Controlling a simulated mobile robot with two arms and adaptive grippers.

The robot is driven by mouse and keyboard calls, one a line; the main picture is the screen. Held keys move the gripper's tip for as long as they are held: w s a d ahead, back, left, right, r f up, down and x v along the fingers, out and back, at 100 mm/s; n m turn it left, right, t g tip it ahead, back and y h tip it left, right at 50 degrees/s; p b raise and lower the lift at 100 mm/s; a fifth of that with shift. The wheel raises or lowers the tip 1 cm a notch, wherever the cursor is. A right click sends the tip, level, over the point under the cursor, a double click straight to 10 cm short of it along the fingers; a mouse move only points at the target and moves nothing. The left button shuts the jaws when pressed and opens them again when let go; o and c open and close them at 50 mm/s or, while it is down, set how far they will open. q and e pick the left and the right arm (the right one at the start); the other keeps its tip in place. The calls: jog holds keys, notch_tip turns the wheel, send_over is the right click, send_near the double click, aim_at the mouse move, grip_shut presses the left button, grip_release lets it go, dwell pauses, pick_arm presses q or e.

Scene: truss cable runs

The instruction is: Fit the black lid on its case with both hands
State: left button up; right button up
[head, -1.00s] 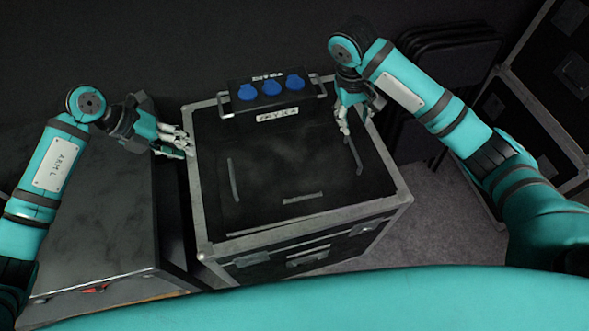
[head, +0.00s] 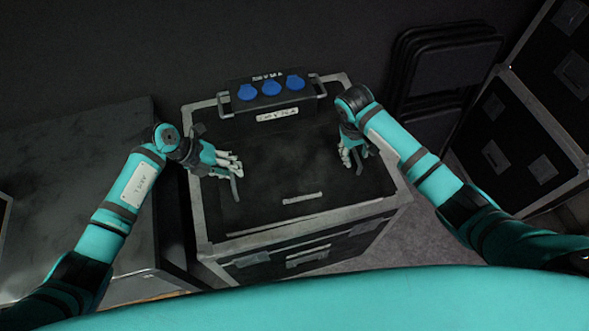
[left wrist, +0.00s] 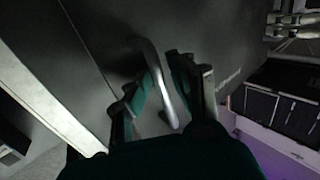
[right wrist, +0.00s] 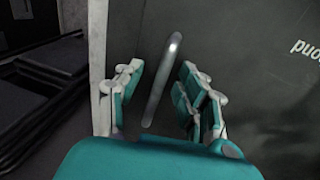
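The black lid (head: 290,170) lies over the top of the black case with silver edging (head: 206,215). A pale line runs along its front edge; I cannot tell whether it is fully seated. My left gripper (head: 234,168) is open at the lid's left handle, which passes between its fingers in the left wrist view (left wrist: 163,85). My right gripper (head: 354,158) is open at the right handle; in the right wrist view that curved grey handle (right wrist: 161,80) stands between the spread fingers. Neither gripper visibly closes on a handle.
A power box (head: 270,95) with blue sockets stands at the back of the case top. A dark flat-topped case (head: 80,180) stands at left. Folded chairs (head: 440,70) lean behind at right, near another black flight case (head: 520,140).

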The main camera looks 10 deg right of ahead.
pick_arm(q)
jog(key=shift+d+f, duration=0.2)
jog(key=shift+f, duration=0.1)
pick_arm(e)
jog(key=shift+f, duration=0.35)
pick_arm(q)
jog(key=shift+c, duration=0.3)
pick_arm(e)
jog(key=shift+c, duration=0.3)
pick_arm(q)
grip_shut()
pick_arm(e)
jog(key=c, duration=0.5)
grip_shut()
pick_arm(q)
jog(key=shift+w+r, duration=0.1)
jog(key=shift+r, duration=0.05)
pick_arm(e)
jog(key=shift+w+d+r, duration=0.1)
jog(key=shift+r, duration=0.05)
